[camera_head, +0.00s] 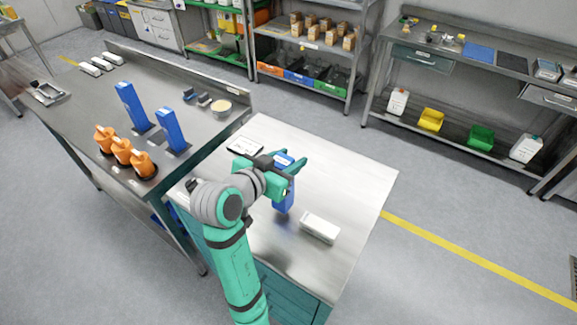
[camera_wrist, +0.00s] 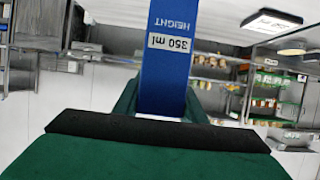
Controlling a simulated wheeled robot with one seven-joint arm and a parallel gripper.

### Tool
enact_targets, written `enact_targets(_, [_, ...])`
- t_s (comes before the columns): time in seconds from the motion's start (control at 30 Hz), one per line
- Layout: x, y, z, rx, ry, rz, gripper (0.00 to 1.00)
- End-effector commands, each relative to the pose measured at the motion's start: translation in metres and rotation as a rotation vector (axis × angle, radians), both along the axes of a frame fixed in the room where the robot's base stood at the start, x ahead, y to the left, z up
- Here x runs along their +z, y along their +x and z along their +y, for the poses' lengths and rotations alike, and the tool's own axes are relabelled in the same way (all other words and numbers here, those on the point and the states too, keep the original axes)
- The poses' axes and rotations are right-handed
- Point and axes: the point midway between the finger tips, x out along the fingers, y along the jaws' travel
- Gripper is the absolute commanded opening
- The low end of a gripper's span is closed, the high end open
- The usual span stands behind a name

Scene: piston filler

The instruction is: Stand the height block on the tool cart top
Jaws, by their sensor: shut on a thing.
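The blue height block (camera_head: 283,197) is in my gripper (camera_head: 289,170), upright over the middle of the tool cart top (camera_head: 350,180). My gripper is shut on its upper part. A dark reflection or shadow shows just below the block; I cannot tell whether its base touches the top. In the wrist view the block (camera_wrist: 166,60) stands between the green fingers, with a white label reading "350 ml" and the word HEIGHT.
A white box (camera_head: 320,228) lies on the cart right of the block, and a flat framed item (camera_head: 245,145) lies at its back left. The left bench (camera_head: 75,110) holds two blue blocks (camera_head: 172,131) and orange parts (camera_head: 142,164). The cart's right side is clear.

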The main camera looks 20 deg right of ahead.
Motion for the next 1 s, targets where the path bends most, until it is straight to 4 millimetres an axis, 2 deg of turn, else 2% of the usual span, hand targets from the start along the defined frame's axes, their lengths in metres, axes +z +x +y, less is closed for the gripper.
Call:
enact_targets(0.03, [-0.01, -0.001, 0.001, 0.002, 0.0, 0.005, 0.0])
enact_targets(0.17, [-0.026, 0.0, 0.001, 0.002, 0.0, 0.005, 0.0])
enact_targets(0.57, [-0.03, 0.0, 0.002, 0.001, 0.0, 0.0, 0.0])
enact_targets(0.6, [-0.03, 0.0, 0.002, 0.001, 0.0, 0.001, 0.42])
enact_targets(0.67, [-0.03, 0.0, 0.002, 0.001, 0.0, 0.001, 0.56])
enact_targets(1.0, [-0.028, 0.0, 0.002, 0.001, 0.0, 0.001, 0.56])
